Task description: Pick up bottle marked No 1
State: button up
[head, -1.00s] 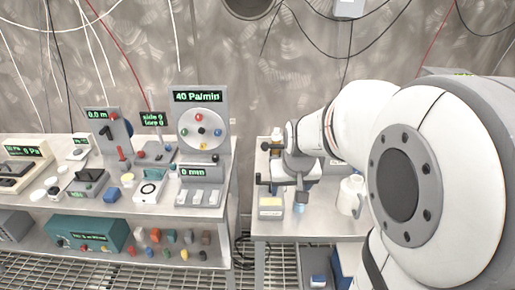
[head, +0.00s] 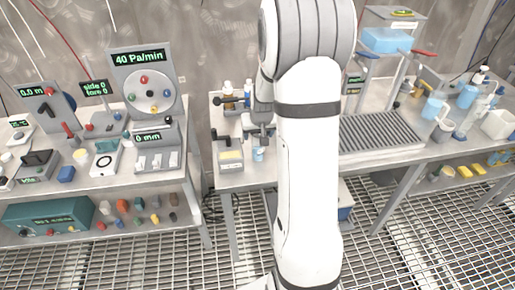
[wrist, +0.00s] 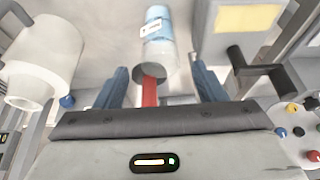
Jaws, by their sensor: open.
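A clear bottle with blue contents and a white label (wrist: 152,28) shows at the top middle of the wrist view; I cannot read the label's mark. In the head view a small blue-and-clear bottle (head: 258,154) stands near the front edge of the middle table, partly beside my arm. My gripper (wrist: 162,85) is open, its two blue fingers spread apart and empty. The bottle appears beyond the fingertips, roughly in line with the gap. In the head view my gripper is mostly hidden behind my arm.
A box with a pale yellow panel (head: 230,155) stands just left of the bottle. In the wrist view a white jug (wrist: 40,72) is left and a black handle (wrist: 262,70) right. The instrument bench (head: 150,182) is left.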

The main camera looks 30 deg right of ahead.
jog(key=shift+x, duration=0.75)
jog(key=shift+a, duration=0.1)
jog(key=c, duration=1.3)
grip_shut()
jog(key=shift+r, duration=0.15)
